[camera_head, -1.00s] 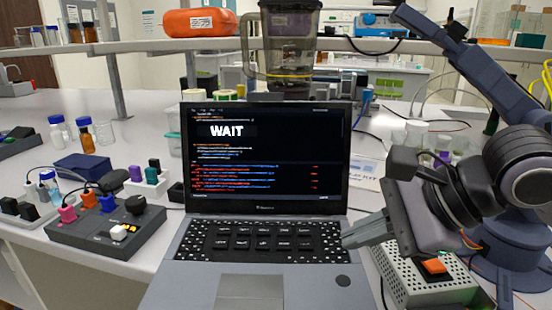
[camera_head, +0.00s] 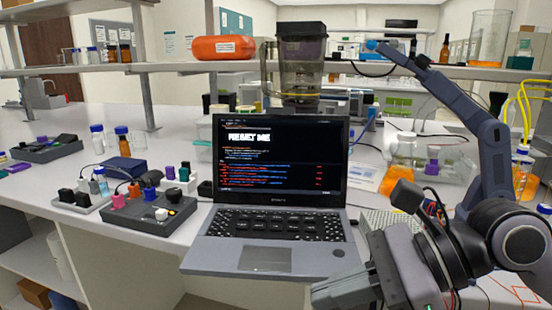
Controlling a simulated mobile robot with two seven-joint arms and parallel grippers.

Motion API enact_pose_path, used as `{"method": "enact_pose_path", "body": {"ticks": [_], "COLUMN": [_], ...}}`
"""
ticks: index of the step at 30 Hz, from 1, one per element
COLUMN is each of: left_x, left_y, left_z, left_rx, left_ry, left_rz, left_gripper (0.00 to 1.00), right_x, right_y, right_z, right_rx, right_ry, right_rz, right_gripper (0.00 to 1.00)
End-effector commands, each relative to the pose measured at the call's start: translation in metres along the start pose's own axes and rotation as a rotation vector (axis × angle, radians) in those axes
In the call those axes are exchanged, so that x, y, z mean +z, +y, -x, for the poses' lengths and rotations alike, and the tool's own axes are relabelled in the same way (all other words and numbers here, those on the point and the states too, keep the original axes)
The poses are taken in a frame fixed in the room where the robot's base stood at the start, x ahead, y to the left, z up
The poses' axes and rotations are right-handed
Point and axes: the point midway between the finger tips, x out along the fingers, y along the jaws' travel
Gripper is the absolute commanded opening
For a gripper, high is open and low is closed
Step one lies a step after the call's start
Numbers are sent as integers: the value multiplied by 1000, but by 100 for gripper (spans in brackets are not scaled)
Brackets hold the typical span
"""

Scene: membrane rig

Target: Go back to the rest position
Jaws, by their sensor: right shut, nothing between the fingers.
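My right gripper (camera_head: 318,292) is at the bottom right of the head view. It is shut and empty, just in front of the laptop's right front corner and apart from the keys as far as I can tell. The open laptop (camera_head: 265,258) stands on the bench, and its screen (camera_head: 278,155) shows large white text that seems to read "PRESENT ME" or similar, above coloured lines. My left gripper is not in view.
A control box with coloured plugs (camera_head: 150,212) stands left of the laptop. Behind are an orange case (camera_head: 224,47) on the shelf and a blender-like jug (camera_head: 301,60). A perforated box (camera_head: 385,219) lies beside my right arm. The bench at far left has free room.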

Motion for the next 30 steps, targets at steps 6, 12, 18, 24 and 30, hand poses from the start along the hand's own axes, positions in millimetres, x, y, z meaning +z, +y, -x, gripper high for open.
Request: {"method": "enact_pose_path", "body": {"ticks": [6, 12, 18, 24, 30], "left_x": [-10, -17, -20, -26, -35], "left_y": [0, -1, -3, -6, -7], "left_z": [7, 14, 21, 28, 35], "left_rx": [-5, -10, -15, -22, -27], "left_ry": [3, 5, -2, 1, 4], "left_rz": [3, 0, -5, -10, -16], "left_gripper": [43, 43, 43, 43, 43], "right_x": [39, 52, 20, -62, -176], "right_y": [15, -4, -39, -60, -32], "right_z": [-14, -4, 9, 12, 1], "right_rx": [165, 257, 282, 228, 75], "right_ry": [-394, -749, -1079, -1383, -1662], "right_rz": [-423, -893, -1414, -1969, -2539], "right_gripper": [0, 0, 0, 0, 0]}}
